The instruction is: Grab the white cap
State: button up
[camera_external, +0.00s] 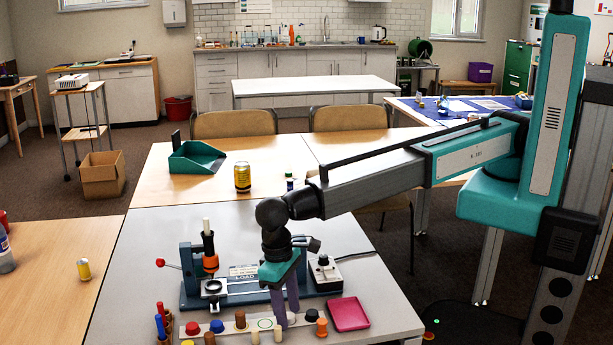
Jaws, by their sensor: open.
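The white cap (292,317) sits near the right end of a pale strip (232,331) at the front of the grey table. My gripper (287,316) points down over it with purple fingers apart. One finger is at the cap's left and partly covers it; the other comes down just behind or above it. I cannot tell whether either finger touches the cap.
A red cap (193,327), blue cap (217,326) and brown peg (240,319) stand on the strip to the left. An orange piece (321,327) and pink tray (348,314) lie to the right. A blue-based press (230,292) stands close behind.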

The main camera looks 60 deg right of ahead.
aim_at(288, 315)
grip_shut()
jog(key=shift+r, duration=0.15)
dwell(0.4)
notch_tip(288, 315, up, 10)
jog(key=b, duration=0.2)
dwell(0.4)
dwell(0.5)
